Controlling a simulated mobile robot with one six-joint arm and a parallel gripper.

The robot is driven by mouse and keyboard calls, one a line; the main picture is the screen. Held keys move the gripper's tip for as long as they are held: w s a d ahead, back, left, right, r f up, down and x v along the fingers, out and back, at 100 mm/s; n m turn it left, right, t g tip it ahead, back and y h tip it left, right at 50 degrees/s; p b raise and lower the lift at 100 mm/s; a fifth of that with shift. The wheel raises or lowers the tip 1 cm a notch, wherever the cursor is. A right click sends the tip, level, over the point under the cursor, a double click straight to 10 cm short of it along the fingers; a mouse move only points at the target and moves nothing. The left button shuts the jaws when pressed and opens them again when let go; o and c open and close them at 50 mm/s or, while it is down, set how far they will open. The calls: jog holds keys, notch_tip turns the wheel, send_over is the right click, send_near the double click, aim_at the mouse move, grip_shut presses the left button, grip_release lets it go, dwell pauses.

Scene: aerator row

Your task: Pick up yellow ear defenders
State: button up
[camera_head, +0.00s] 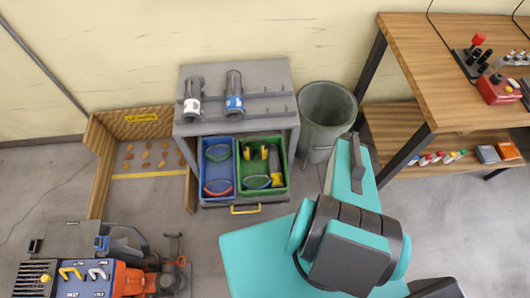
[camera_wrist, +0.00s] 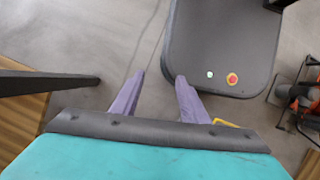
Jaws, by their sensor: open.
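The yellow ear defenders (camera_head: 262,152) lie in the upper part of a green tray (camera_head: 243,190), inside the pulled-out drawer of a grey cabinet. They look small, with yellow cups and a dark part. My gripper (camera_wrist: 160,77) shows in the wrist view with its two purple fingers apart and nothing between them. It points at the floor and a dark grey platform, and the ear defenders are not in that view. In the head view my arm stands to the right of the drawer, and the fingers cannot be made out there.
A blue tray (camera_head: 219,169) with goggle-like items sits beside the green tray. The drawer has a yellow handle (camera_head: 245,209). A grey bin (camera_head: 326,112) and a wooden workbench (camera_head: 450,60) are to the right; a cart (camera_head: 85,272) is lower left.

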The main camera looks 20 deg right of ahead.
jog(key=w+a+f+b, duration=0.1)
jog(key=a+f, duration=0.2)
jog(key=a, duration=0.9)
jog(key=w+a+f+g+b, duration=0.1)
jog(key=a+f, duration=0.2)
jog(key=a, duration=1)
jog(key=shift+w+a+m+b, duration=0.15)
jog(key=shift+m+b, duration=0.15)
jog(key=shift+c, duration=1.2)
jog(key=shift+a, duration=0.1)
